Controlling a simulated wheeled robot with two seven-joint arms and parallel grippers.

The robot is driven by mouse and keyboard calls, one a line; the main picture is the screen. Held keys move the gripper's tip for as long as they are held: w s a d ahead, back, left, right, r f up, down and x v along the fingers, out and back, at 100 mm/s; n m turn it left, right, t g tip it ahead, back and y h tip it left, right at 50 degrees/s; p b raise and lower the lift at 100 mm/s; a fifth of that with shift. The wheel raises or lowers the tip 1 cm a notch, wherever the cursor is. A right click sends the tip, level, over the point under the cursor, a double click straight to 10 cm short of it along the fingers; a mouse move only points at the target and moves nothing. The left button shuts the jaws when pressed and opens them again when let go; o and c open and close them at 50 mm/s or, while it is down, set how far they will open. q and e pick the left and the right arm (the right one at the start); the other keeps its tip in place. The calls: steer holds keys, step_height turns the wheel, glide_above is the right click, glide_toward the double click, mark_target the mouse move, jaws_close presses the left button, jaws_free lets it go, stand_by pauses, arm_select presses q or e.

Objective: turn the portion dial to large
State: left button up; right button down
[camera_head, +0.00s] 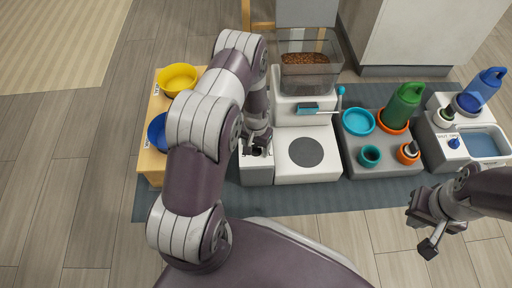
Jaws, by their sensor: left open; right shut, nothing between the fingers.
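The feeder (308,119) is a white unit with a clear hopper of brown kibble (305,59) on top, a teal part on its front and a round dark pad on its base. A small grey-and-white box (256,175) stands against its left side. My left gripper (257,146) is open and points down at the top of this box. A dark round part shows there, probably the portion dial, but the gripper covers most of it; its setting cannot be read. My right gripper (427,228) is shut and empty over the floor at the lower right.
A teal-knobbed lever (340,91) rises at the feeder's right. A wooden stand at the left holds yellow (178,79) and blue (158,132) bowls. A grey tray at the right holds a green bottle (403,106) and teal bowl (358,121); beyond it is a water unit (486,143).

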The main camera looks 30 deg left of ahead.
arm_select(q)
steer(key=c, duration=1)
steer(key=shift+c, duration=0.2)
steer(key=shift+r+n+p, duration=0.25)
steer(key=shift+n+p, duration=0.75)
steer(key=shift+p, duration=0.1)
steer(key=n+p, duration=0.2)
steer(key=n, duration=0.1)
steer(key=n+p, duration=0.2)
steer(key=n, duration=0.3)
steer(key=shift+f+p, duration=0.1)
steer(key=shift+p, duration=0.3)
steer(key=shift+f+n+p, duration=0.1)
steer(key=shift+n+p, duration=0.5)
steer(key=shift+n, duration=1.3)
